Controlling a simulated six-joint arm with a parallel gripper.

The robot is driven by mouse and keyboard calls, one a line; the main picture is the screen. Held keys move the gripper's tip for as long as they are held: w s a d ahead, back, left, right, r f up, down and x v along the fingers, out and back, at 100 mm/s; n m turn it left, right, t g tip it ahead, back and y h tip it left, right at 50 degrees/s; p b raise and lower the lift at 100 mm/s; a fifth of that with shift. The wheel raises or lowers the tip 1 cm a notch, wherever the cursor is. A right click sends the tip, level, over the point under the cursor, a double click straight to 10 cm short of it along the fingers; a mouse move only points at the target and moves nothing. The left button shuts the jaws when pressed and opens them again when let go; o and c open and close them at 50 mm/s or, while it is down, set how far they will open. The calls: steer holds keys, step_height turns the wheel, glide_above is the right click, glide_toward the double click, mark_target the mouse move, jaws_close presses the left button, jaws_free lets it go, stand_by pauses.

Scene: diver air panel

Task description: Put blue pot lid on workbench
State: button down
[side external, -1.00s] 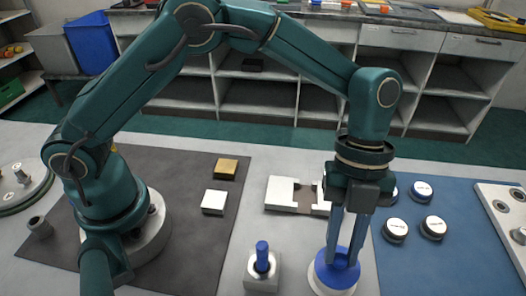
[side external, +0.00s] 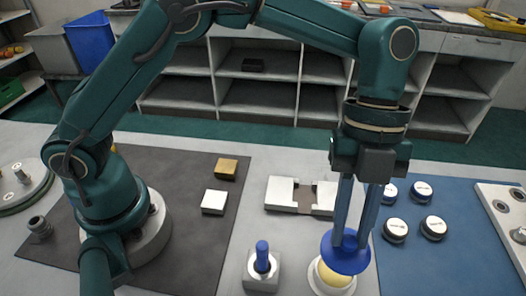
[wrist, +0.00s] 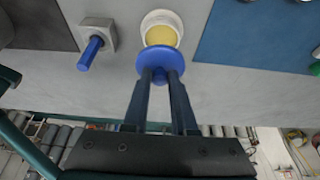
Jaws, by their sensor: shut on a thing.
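The blue pot lid (side external: 345,254) is held by its knob between the fingers of my gripper (side external: 350,236), raised above a white pot (side external: 320,284). The lid is a round blue disc. With it lifted, a yellow inside or content (side external: 334,274) shows in the pot. In the wrist view the lid (wrist: 150,65) hangs at the fingertips of my gripper (wrist: 160,74), and the open white pot (wrist: 162,18) lies just beyond it. The workbench (side external: 300,240) is the light grey surface under the pot.
A metal block with a blue peg (side external: 262,258) stands left of the pot. A slotted light block (side external: 303,195) lies behind. Several round white-topped pieces (side external: 422,191) sit on the blue mat (side external: 450,262) to the right. Gold (side external: 226,168) and silver (side external: 214,201) blocks lie on the dark mat.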

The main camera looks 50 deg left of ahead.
mark_target(326, 240)
step_height(326, 240, up, 2)
steer(key=shift+r, duration=0.2)
steer(key=shift+s+a+r+m+y, duration=0.15)
steer(key=shift+s+a+m+y, duration=0.15)
steer(key=shift+s+a+m, duration=0.65)
steer(key=s+a+m+g+y, duration=0.1)
steer(key=s+a+m+y, duration=0.3)
steer(key=s+a+m, duration=0.8)
steer(key=shift+n, duration=0.95)
steer(key=shift+w+d+f+x, duration=0.1)
steer(key=shift+w+x, duration=0.1)
steer(key=shift+x, duration=1.65)
steer(key=shift+w+d+f+x, duration=0.1)
steer(key=shift+w+d+x, duration=0.1)
steer(key=shift+x, duration=1.65)
steer(key=shift+w+d+f+x, duration=0.1)
steer(key=shift+w+x, duration=0.1)
steer(key=shift+x, duration=1.7)
steer(key=shift+f, duration=0.2)
steer(key=c, duration=0.6)
jaws_free()
steer(key=shift+c, duration=0.2)
